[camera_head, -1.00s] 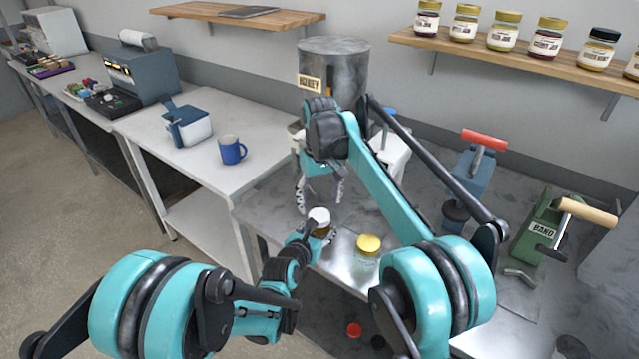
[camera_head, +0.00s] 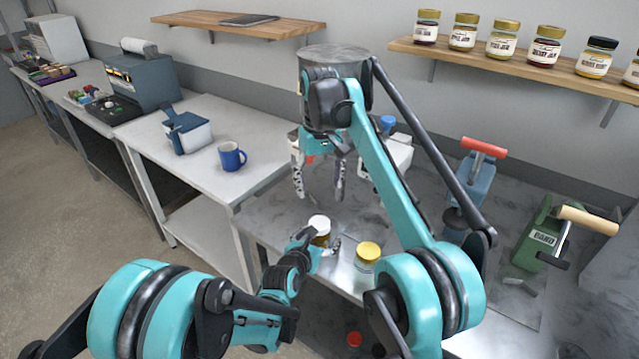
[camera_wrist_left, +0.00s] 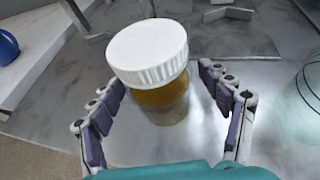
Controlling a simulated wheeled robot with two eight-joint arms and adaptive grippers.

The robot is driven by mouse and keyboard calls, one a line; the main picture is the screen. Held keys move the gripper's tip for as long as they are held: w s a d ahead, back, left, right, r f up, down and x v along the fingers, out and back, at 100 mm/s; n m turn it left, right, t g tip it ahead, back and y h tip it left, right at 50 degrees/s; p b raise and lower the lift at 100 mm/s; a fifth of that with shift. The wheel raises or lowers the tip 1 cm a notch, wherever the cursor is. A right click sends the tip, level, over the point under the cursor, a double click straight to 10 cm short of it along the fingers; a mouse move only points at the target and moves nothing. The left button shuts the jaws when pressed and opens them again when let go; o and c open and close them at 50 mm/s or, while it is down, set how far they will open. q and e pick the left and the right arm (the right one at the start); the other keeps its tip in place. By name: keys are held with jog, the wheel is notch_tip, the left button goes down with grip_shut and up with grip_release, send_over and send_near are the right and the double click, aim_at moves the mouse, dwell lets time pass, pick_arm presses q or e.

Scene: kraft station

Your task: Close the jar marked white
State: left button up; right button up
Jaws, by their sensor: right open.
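A jar of amber-brown contents (camera_wrist_left: 163,100) stands on the steel-topped bench, with a white ribbed lid (camera_wrist_left: 148,50) on its mouth. The lid looks slightly tilted in the left wrist view; whether it is screwed down I cannot tell. In the head view the white lid (camera_head: 319,223) shows beneath my right gripper. My left gripper (camera_head: 318,243) is low at the jar, one finger on each side. In the left wrist view gaps show between its fingers (camera_wrist_left: 165,108) and the glass. My right gripper (camera_head: 319,192) is open and empty, pointing down above the lid.
A gold-lidded jar (camera_head: 367,252) stands close to the right on the bench. A blue press (camera_head: 472,185) and green device (camera_head: 543,232) stand farther right. A blue mug (camera_head: 231,156) is on the left table. A wall shelf (camera_head: 480,62) holds several jars.

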pick_arm(q)
jog(key=v, duration=1.2)
pick_arm(e)
jog(key=s+d+m+t, duration=0.2)
jog(key=s+d+t, duration=0.1)
jog(key=s+d, duration=0.85)
pick_arm(q)
jog(key=s+a+m+g+y, duration=0.2)
jog(key=s+a+m, duration=0.5)
jog(key=m, duration=0.9)
jog(key=s+a+m+g+y, duration=0.2)
jog(key=s+a+m, duration=0.5)
jog(key=s+m, duration=0.4)
jog(key=m+g, duration=0.1)
jog(key=m, duration=0.3)
jog(key=shift+m+y, duration=0.4)
pick_arm(e)
jog(key=s+d+f+m+t, duration=0.1)
jog(key=s+d+f+t, duration=0.1)
jog(key=s+f, duration=0.5)
jog(key=s+d+f+m+t, duration=0.1)
jog(key=s+d+f+t, duration=0.1)
jog(key=s+d+f, duration=0.2)
jog(key=s+f, duration=0.3)
jog(key=s, duration=0.3)
jog(key=shift+d+f+m, duration=0.15)
jog(key=shift+f+m, duration=0.1)
jog(key=shift+m, duration=0.05)
pick_arm(q)
jog(key=shift+r, duration=0.1)
